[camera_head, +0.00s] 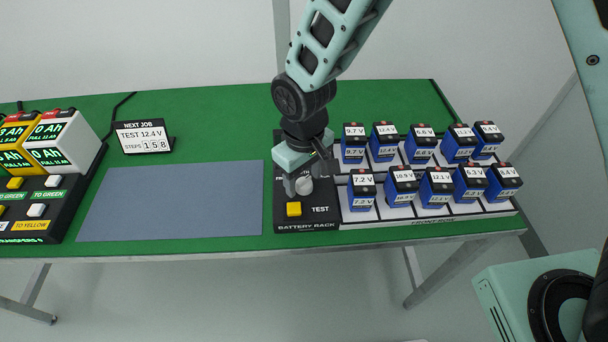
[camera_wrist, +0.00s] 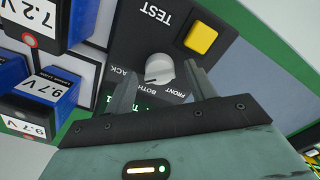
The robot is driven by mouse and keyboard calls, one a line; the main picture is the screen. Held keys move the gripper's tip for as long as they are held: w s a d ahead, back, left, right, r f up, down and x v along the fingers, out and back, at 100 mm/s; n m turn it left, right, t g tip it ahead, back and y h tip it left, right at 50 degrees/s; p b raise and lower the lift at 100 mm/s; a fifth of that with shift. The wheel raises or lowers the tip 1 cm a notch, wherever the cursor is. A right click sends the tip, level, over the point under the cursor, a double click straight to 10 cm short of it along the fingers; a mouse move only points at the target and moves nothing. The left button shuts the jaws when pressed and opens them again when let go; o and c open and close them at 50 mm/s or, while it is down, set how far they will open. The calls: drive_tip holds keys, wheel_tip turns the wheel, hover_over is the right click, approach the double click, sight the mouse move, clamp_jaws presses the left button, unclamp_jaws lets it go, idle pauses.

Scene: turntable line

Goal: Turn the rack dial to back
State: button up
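The battery rack's control panel (camera_head: 290,215) is black and stands at the left end of the rack. Its round light-grey dial (camera_head: 305,186) sits above a yellow TEST button (camera_head: 293,209). In the wrist view the dial (camera_wrist: 160,69) shows upside-down labels FRONT and BOTH, and a partly hidden one ending in ACK. A dark mark on the dial's edge seems to face BOTH. My gripper (camera_head: 297,188) is over the panel, pointing down. In the wrist view its fingers (camera_wrist: 161,78) are apart, one to each side of the dial; contact cannot be seen.
Blue batteries with voltage labels stand in two rows on the white rack (camera_head: 400,213), right of the panel. A grey mat (camera_head: 170,205) lies empty to the left. A NEXT JOB sign (camera_head: 143,137) and a charger (camera_head: 45,200) stand farther left.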

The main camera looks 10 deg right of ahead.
sight(304, 180)
wheel_tip(304, 180, up, 17)
drive_tip(key=shift+r+b, duration=0.2)
drive_tip(key=shift+b, duration=0.25)
idle(0.3)
